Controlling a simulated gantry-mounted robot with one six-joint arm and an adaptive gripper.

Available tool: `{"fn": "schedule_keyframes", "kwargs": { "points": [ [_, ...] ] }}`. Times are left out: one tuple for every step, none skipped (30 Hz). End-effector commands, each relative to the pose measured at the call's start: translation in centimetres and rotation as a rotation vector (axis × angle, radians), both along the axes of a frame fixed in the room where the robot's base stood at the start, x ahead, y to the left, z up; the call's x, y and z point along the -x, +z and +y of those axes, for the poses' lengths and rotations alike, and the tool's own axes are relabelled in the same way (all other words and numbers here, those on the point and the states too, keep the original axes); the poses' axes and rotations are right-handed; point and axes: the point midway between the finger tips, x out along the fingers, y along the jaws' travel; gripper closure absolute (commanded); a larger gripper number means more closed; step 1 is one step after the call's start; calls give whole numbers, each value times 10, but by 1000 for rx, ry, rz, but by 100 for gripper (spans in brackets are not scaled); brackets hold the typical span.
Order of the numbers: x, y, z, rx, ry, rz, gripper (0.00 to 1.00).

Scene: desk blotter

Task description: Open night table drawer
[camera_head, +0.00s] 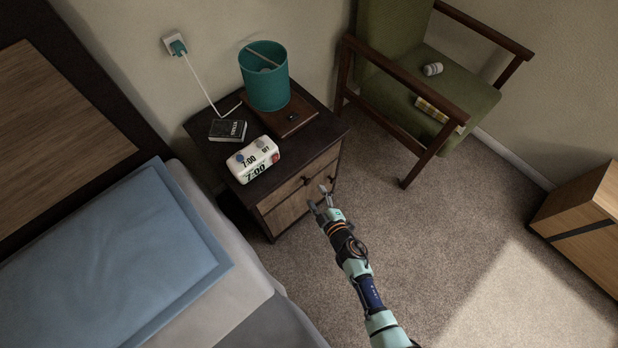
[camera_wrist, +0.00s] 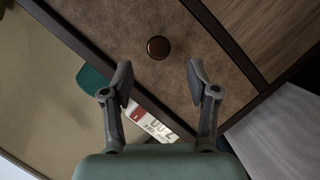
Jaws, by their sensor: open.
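The night table (camera_head: 277,221) is dark wood with two brown drawer fronts, one above the other. Both drawers look closed. The upper drawer front (camera_wrist: 120,25) carries a round dark knob (camera_wrist: 158,47), which also shows in the head view (camera_head: 306,181). My gripper (camera_head: 321,197) is in front of the drawer side of the table. In the wrist view my gripper (camera_wrist: 159,82) is open and empty, with the knob ahead and roughly centred between its fingers. The fingers appear apart from the knob. Part of the lower drawer front (camera_wrist: 265,30) shows at upper right.
On the table top are a white clock (camera_head: 253,160), a dark book (camera_head: 228,131), and a teal bin-shaped object (camera_head: 265,80) on a brown board (camera_head: 285,120). The bed (camera_head: 125,250) stands left, a green armchair (camera_head: 440,85) right. Carpet (camera_head: 440,230) is clear between.

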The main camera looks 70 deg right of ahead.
Motion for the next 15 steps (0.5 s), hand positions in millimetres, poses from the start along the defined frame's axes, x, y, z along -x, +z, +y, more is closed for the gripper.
{"fn": "schedule_keyframes", "kwargs": {
  "points": [
    [-3,-1,-2,1,1,-2,41],
    [-5,-3,-5,2,1,-1,41],
    [-9,-5,-8,2,2,-2,41],
    [-13,-6,-12,3,2,-3,41],
    [-17,-9,-16,3,2,-3,41],
    [-23,-11,-22,4,1,-3,41],
    [-27,-13,-25,3,1,-2,41],
    [-31,-14,-30,4,0,-2,41],
    [-36,-16,-35,3,-1,-2,41],
    [-40,-17,-38,3,0,-3,41],
    [-43,-19,-41,2,1,-3,41],
    [-47,-20,-44,3,1,-2,41],
    [-49,-20,-47,3,1,-2,41],
    [-51,-20,-48,2,1,-3,41],
    [-53,-20,-50,2,1,-3,41]
  ]
}}
